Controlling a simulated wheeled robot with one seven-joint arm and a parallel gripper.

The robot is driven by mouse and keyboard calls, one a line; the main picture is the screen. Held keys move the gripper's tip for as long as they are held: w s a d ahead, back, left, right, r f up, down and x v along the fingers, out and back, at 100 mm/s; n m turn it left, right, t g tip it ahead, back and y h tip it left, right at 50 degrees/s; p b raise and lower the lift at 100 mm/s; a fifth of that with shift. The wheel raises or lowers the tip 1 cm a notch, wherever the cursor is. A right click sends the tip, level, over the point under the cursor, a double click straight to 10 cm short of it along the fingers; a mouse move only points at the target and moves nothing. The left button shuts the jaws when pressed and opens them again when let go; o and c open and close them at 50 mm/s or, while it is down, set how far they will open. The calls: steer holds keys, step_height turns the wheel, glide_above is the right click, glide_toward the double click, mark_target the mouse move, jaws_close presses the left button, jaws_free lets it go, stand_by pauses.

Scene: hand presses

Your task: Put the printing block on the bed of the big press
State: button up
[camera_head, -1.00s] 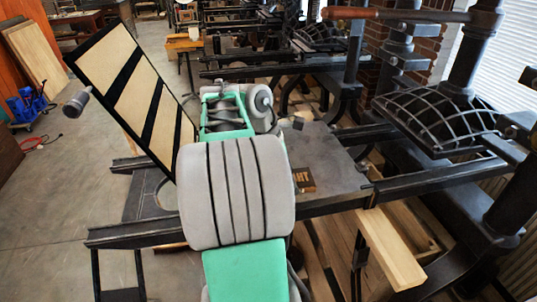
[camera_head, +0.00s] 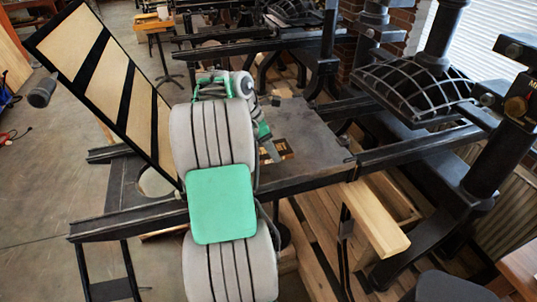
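The printing block (camera_head: 285,147) is a small brown block with dark marks on its top. It lies on the dark flat bed (camera_head: 318,138) of the big press, left of the bed's middle. My gripper (camera_head: 267,145) is low at the left side of the block, partly in front of it. My arm hides part of the gripper and the bed's left part. I cannot tell whether the fingers touch the block or how far apart they are. The big press has a ribbed dark platen (camera_head: 415,92) to the right of the bed.
Dark rails (camera_head: 425,147) run from the bed under the platen. A hinged frame with pale panels (camera_head: 103,75) stands tilted at the left, close to my arm. A pale wooden beam (camera_head: 375,220) lies below the rails. Clear floor (camera_head: 40,200) is at the left.

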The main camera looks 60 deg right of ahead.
steer(key=shift+w+f, duration=0.15)
steer(key=shift+f, duration=0.75)
steer(key=shift+w+f, duration=0.1)
steer(key=shift+f, duration=0.8)
steer(key=o, duration=1.7)
steer(key=shift+f, duration=0.1)
steer(key=shift+o, duration=0.2)
steer(key=p+v, duration=0.2)
steer(key=v, duration=1)
steer(key=shift+p, duration=0.3)
